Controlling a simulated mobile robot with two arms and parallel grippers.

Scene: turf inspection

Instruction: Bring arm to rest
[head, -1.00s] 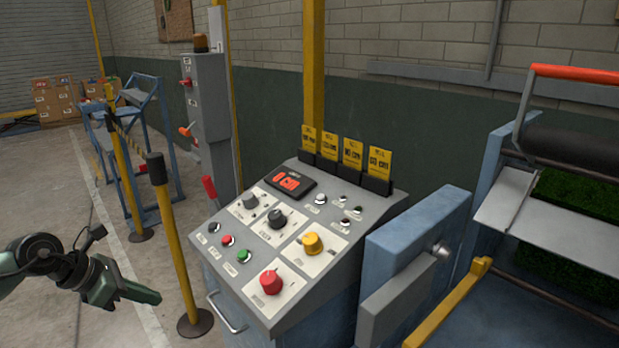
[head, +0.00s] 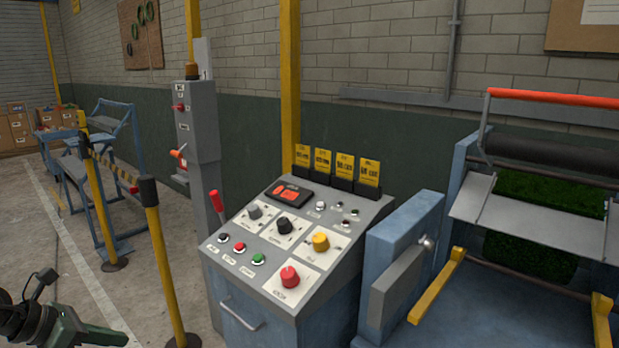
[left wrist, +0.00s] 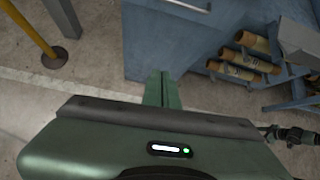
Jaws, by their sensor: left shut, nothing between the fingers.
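My left gripper (head: 122,338) is at the lower left of the head view, with dark green fingers pointing right. It is shut and empty, and stands clear of the control console, left of the near yellow post. In the left wrist view its closed fingers (left wrist: 158,88) point toward the base of the blue console cabinet (left wrist: 150,45). My right gripper is in neither view.
The sloped grey control console (head: 245,262) carries several knobs and buttons. A yellow post (head: 168,275) stands left of it. The turf machine (head: 400,235) is at the right. Concrete floor (head: 65,265) is open at the left. Several rolls (left wrist: 245,55) sit in a rack.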

